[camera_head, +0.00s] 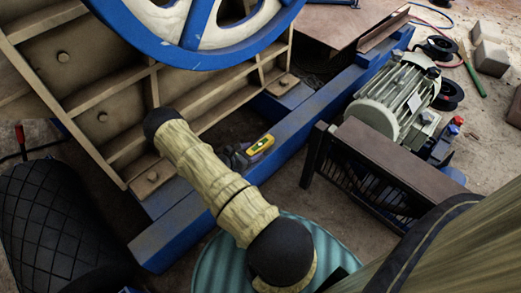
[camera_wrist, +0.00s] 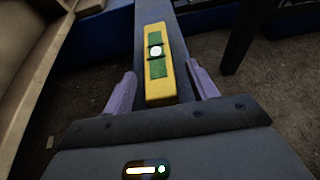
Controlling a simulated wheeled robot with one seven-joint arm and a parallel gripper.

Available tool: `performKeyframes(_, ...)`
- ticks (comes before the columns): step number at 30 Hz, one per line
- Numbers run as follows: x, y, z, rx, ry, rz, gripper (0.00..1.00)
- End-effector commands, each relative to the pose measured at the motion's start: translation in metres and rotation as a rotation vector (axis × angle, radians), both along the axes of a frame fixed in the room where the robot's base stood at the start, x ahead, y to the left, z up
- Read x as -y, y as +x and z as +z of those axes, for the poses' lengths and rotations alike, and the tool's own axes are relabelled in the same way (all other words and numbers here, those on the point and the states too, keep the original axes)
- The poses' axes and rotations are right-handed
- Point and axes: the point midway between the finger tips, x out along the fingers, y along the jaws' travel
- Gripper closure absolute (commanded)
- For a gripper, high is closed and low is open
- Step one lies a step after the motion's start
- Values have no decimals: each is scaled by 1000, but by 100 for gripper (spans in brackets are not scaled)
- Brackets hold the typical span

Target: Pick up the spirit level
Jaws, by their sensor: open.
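The spirit level (camera_head: 260,146) is a short yellow bar with green panels. In the head view it lies near the blue frame beam, just beyond my arm. In the wrist view the spirit level (camera_wrist: 159,62) points away from me, with a pale round vial at its middle. My gripper (camera_wrist: 160,82) is open, with one finger on each side of the level's near end. A gap shows on both sides, so the fingers do not appear to touch it. In the head view my gripper (camera_head: 238,158) is mostly hidden behind my arm.
A blue beam (camera_head: 300,115) runs diagonally under the spirit level's area. The crusher's tan ribbed body (camera_head: 95,95) and blue flywheel (camera_head: 190,58) stand at the left. A motor (camera_head: 395,95) and a brown belt guard (camera_head: 380,160) stand at the right.

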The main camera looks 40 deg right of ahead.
Motion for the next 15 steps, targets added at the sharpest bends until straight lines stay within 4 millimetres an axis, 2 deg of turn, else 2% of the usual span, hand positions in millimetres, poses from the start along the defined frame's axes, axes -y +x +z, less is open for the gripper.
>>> performKeyframes(1,6,-1,-10,1,0,-4,42)
performKeyframes(6,23,1,-13,2,0,-2,42)
performKeyframes(15,26,1,-11,1,-1,-3,42)
